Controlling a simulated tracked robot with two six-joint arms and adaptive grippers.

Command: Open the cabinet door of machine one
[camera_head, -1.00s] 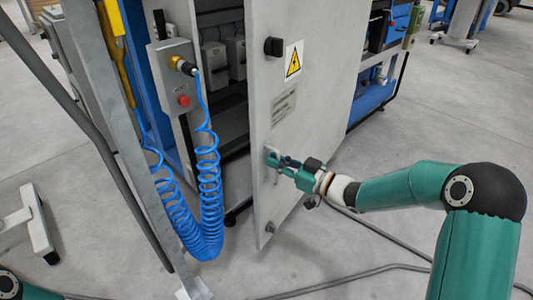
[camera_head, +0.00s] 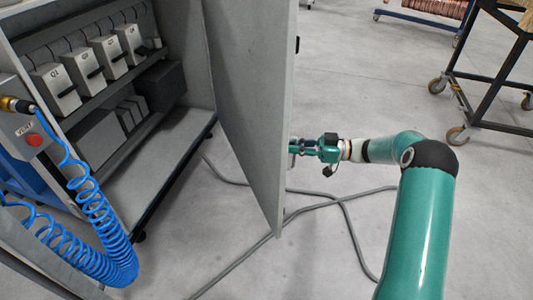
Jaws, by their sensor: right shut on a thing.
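The cabinet door (camera_head: 245,90) of the machine is a tall grey panel, swung wide open and seen from its inner side and edge. The open cabinet (camera_head: 180,160) shows on the left, with several white switch units (camera_head: 103,55) inside. My right gripper (camera_head: 295,146) reaches the outer face of the door from the right. It is shut on the door handle, which is mostly hidden behind the door's edge. My left gripper is not in view.
A grey control box (camera_head: 22,130) with a red button and a coiled blue hose (camera_head: 105,225) stands at the left. Grey cables (camera_head: 320,203) lie on the floor under the door. A black wheeled cart (camera_head: 485,70) stands at the upper right.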

